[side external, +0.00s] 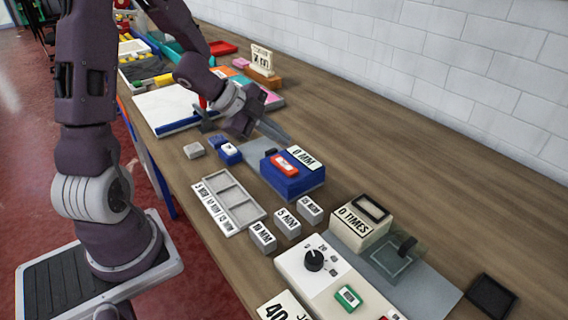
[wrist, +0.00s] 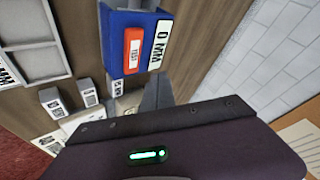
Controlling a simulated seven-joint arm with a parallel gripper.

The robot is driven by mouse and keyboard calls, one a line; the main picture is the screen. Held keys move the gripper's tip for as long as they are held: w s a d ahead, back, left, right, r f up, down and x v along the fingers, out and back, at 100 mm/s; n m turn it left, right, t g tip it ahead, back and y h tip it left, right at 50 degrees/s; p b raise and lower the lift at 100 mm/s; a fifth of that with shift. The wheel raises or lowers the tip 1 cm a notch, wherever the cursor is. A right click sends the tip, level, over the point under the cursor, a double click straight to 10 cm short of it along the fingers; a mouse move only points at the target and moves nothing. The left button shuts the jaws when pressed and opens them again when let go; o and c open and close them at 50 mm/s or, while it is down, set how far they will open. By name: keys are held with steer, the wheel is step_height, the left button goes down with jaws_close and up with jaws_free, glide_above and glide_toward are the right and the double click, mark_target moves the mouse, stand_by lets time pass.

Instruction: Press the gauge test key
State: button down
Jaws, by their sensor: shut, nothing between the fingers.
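The gauge is a blue box (side external: 293,184) with a "0 MM" display (side external: 304,157) on its sloped top. Its red test key (side external: 285,164) sits beside the display. In the wrist view the gauge (wrist: 118,52) is at the top centre, with the red key (wrist: 133,50) marked "TEST" and the display (wrist: 157,46) to its right. My gripper (side external: 284,137) is shut and empty, above and behind the gauge in the side view, apart from the key. In the wrist view its fingers (wrist: 158,93) show just below the gauge.
Small blocks marked in MM (side external: 287,222) and a grey slotted tray (side external: 228,202) lie in front of the gauge. A "0 TIMES" counter box (side external: 360,222) and a white panel with a black knob (side external: 314,260) stand nearer the camera. Bare wood (side external: 400,150) lies to the right.

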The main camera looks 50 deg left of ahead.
mark_target(280, 164)
steer(key=shift+f, duration=1.95)
stand_by(0.5)
steer(key=shift+f, duration=0.4)
steer(key=shift+f, duration=0.45)
stand_by(0.4)
steer(key=shift+r, duration=0.85)
steer(key=shift+r, duration=2.5)
steer(key=shift+r, duration=0.1)
